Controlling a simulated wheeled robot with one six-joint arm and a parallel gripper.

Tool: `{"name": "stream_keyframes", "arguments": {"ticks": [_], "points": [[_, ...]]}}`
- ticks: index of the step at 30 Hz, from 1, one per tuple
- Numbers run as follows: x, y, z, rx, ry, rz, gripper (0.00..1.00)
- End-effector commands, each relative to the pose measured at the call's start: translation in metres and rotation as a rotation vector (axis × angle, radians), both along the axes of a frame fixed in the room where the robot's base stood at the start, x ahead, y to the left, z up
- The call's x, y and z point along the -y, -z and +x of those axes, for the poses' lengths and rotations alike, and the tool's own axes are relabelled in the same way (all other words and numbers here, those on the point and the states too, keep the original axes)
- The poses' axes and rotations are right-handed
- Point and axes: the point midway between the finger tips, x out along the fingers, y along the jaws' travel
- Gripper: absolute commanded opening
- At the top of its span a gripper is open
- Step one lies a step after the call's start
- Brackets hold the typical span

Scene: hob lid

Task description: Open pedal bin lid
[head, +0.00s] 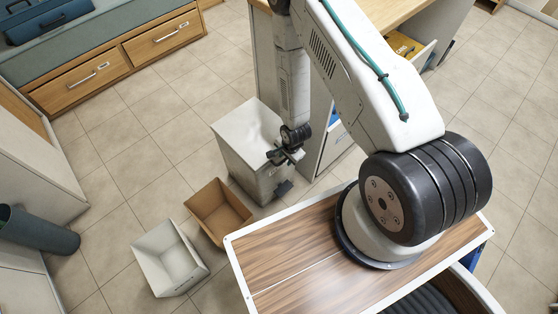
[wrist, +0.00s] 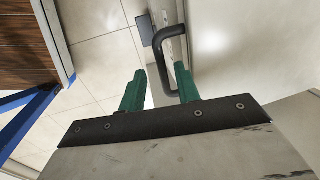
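The pedal bin (head: 237,158) is a pale grey box on the floor, its lid (head: 247,122) lying flat on top and looking shut. A dark pedal (head: 284,188) sticks out low at its front; a dark plate, probably this pedal, shows in the wrist view (wrist: 145,30). My gripper (head: 290,154) is at the bin's front upper edge. In the wrist view its green fingers (wrist: 160,78) stand apart. A dark bent handle (wrist: 181,52) on the bin reaches down to the right finger and shows partly between the fingers. I cannot tell whether they touch.
A brown open box (head: 218,212) and a white open box (head: 168,258) stand on the floor left of my wood-topped base. A cabinet (head: 335,140) stands close right of the bin. Wooden drawers (head: 125,60) line the back left. Tiled floor left of the bin is clear.

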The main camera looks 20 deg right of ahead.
Motion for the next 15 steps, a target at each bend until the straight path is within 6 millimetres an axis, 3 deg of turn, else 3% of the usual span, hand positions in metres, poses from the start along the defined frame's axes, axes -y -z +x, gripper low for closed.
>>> {"name": "stream_keyframes", "arguments": {"ticks": [11, 14, 15], "points": [[-0.001, 0.0071, 0.0013, 0.0, -0.001, 0.0, 0.32], [-0.001, 0.007, 0.0012, 0.0, -0.001, 0.0, 0.05], [-0.0008, 0.0071, 0.0009, -0.001, -0.001, 0.0, 0.0]]}}
